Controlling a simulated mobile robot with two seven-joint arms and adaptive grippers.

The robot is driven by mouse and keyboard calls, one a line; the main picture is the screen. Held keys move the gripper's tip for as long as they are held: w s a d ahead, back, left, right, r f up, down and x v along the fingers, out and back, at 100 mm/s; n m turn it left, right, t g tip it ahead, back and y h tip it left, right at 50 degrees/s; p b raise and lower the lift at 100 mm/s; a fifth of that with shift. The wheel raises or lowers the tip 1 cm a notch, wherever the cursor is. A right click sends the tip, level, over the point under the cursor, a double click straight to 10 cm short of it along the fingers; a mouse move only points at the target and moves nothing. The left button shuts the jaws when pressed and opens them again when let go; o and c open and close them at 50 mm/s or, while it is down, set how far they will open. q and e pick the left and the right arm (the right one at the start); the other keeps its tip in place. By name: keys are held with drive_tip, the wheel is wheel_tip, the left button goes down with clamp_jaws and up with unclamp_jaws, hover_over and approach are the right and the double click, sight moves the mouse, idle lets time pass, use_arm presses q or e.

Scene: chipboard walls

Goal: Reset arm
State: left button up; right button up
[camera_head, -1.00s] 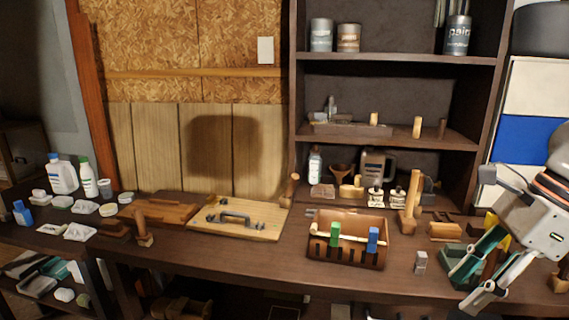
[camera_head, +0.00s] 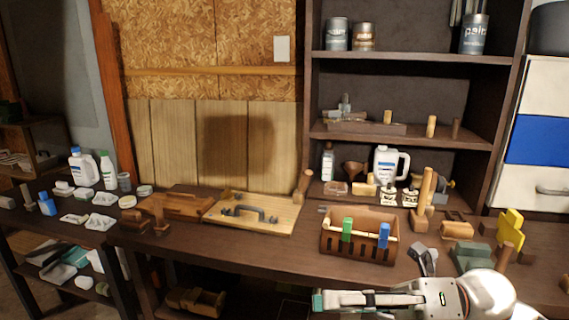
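My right arm comes in at the bottom right. Its white and grey gripper (camera_head: 335,300) lies nearly level along the bottom edge and points left, in front of the workbench's front edge. I see no object in it. Its fingers are seen edge-on, so I cannot tell whether they are open or shut. My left arm and gripper are out of view.
The workbench (camera_head: 275,257) holds a wooden tool caddy (camera_head: 345,252), a board with a handle (camera_head: 275,226), a green item (camera_head: 472,258) and a yellow item (camera_head: 511,228). White bottles (camera_head: 84,168) stand at left. A shelf unit (camera_head: 408,57) rises behind.

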drive_tip(key=w+d+f+m+t+h, duration=0.45)
drive_tip(key=f+m+t, duration=0.45)
drive_tip(key=m, duration=0.5)
drive_tip(key=w+d+f+m+t+h, duration=0.4)
drive_tip(key=f+m+t, duration=0.55)
drive_tip(key=m, duration=0.55)
drive_tip(key=s+d+f+m+g+h, duration=0.2)
drive_tip(key=s+f, duration=0.5)
drive_tip(key=f, duration=0.6)
drive_tip(key=s+d+f+m+g+h, duration=0.2)
drive_tip(key=s+f+m+g+h, duration=0.3)
drive_tip(key=f, duration=0.9)
drive_tip(key=s+m+h, duration=0.1)
drive_tip(key=s+m, duration=0.2)
drive_tip(key=shift+s+m, duration=0.2)
drive_tip(key=shift+m, duration=0.1)
